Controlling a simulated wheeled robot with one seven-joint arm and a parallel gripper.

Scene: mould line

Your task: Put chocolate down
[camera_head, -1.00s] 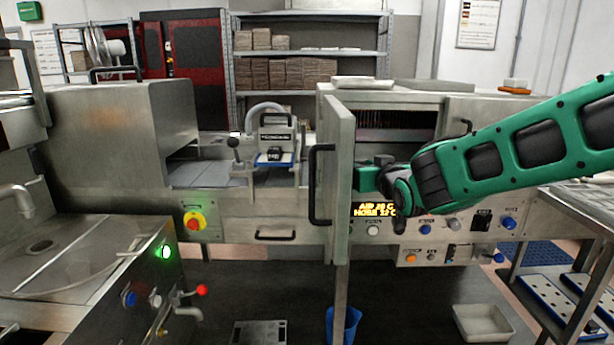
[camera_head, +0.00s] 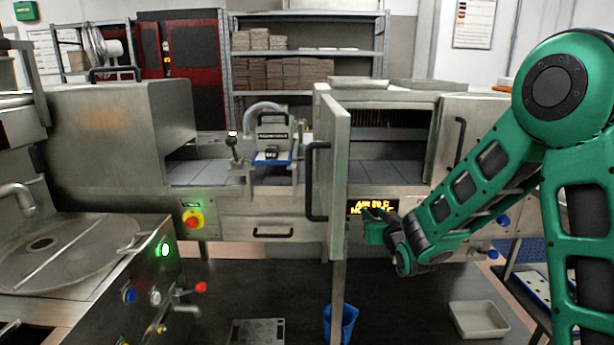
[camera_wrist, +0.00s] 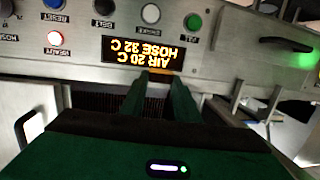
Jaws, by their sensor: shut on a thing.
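My gripper (camera_head: 374,228) is in front of the control panel, below the open cabinet and just right of its open door. In the wrist view my gripper's two green fingers (camera_wrist: 156,84) are close together, shut on a small brownish piece (camera_wrist: 156,75) at their tips, probably the chocolate. Most of it is hidden between the fingers, and I cannot make it out in the head view. The wrist view is upside down and shows the lit display (camera_wrist: 143,52) beyond the fingertips.
The open cabinet door (camera_head: 338,175) stands out towards me, left of my gripper. The cabinet's floor (camera_head: 385,173) is bare. A steel worktop (camera_head: 205,172) with a clamp-like device (camera_head: 272,140) lies left. A shallow tray (camera_head: 478,320) is low at the right.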

